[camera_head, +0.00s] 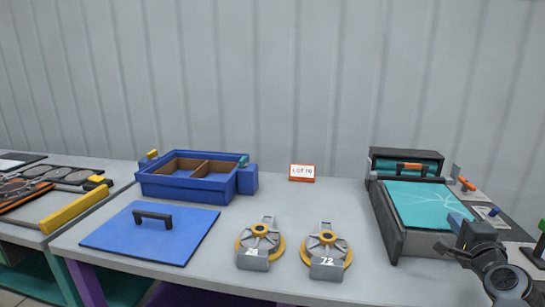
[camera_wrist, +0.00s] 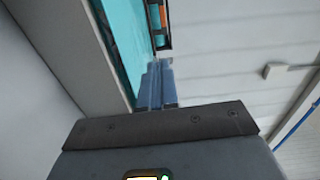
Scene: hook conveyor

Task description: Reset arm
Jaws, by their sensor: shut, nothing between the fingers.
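My gripper (camera_head: 454,219) is at the right side of the head view, over the near right edge of a grey machine with a teal top (camera_head: 420,203). In the wrist view, my gripper's blue-grey fingers (camera_wrist: 156,84) are shut together with nothing between them. The teal surface (camera_wrist: 123,45) shows beyond them on the left. The rest of my arm is mostly outside the head view, at the lower right.
A blue divided box (camera_head: 190,180) and its flat blue lid (camera_head: 150,234) are on the table's left. Two yellow-rimmed discs, one with a plain-looking tag (camera_head: 253,262) and one tagged 72 (camera_head: 327,267), lie at the front. A "LOT" sign (camera_head: 302,173) stands behind. The table's middle is clear.

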